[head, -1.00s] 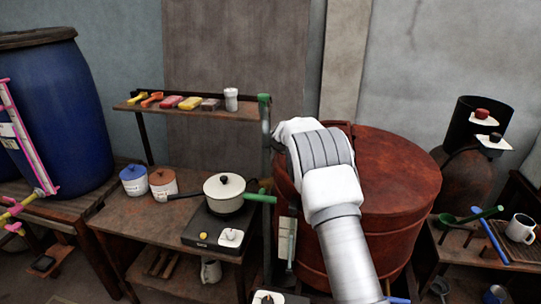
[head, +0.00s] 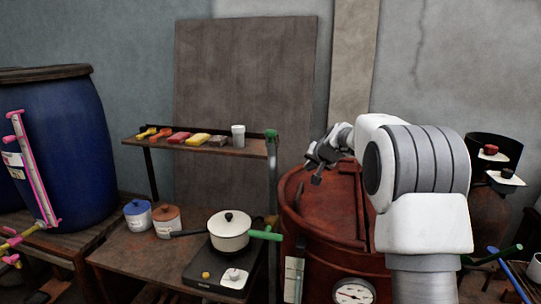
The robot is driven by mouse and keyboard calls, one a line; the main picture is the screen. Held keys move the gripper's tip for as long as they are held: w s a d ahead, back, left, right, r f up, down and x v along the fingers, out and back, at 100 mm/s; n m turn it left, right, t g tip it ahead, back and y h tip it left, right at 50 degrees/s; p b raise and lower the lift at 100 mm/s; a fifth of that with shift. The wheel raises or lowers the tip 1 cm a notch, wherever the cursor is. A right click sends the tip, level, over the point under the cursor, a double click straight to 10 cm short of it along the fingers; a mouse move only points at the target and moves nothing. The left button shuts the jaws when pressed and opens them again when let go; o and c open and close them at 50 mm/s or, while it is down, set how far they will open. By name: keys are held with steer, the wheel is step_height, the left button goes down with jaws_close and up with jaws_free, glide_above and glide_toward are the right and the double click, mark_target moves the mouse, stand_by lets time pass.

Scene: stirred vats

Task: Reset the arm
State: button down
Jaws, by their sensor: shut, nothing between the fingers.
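My arm rises at the right of the head view, a thick white and grey limb bent at a joint. My gripper (head: 314,172) shows small and dark beyond it, above the left rim of a large red-brown vat (head: 330,266). It points down and to the left and is shut with nothing in it. It appears apart from the vat lid. The arm hides the right part of the vat.
A white pot (head: 229,236) sits on a dark hotplate (head: 200,268), left of the vat. A shelf (head: 195,147) holds several small items and a white cup (head: 238,136). A blue barrel (head: 70,140) stands at left. A black vessel (head: 490,146) stands at right.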

steer(key=s+a+r+n+g, duration=0.1)
steer(key=s+a+r, duration=0.15)
steer(key=s, duration=0.55)
steer(key=s+a+r+n, duration=0.1)
steer(key=s+r, duration=0.2)
steer(key=s, duration=0.5)
steer(key=s+a+r+n+g, duration=0.1)
steer(key=s+r, duration=0.1)
steer(key=s, duration=0.7)
steer(key=s+f+n+g+h, duration=0.1)
steer(key=s+f, duration=0.2)
steer(key=s, duration=0.9)
steer(key=s+d+f+n+g, duration=0.1)
steer(key=s+f, duration=0.2)
steer(key=s, duration=0.9)
steer(key=shift+s+d+f+h, duration=0.15)
steer(key=shift+s+f+h, duration=0.15)
steer(key=shift+f+h, duration=0.1)
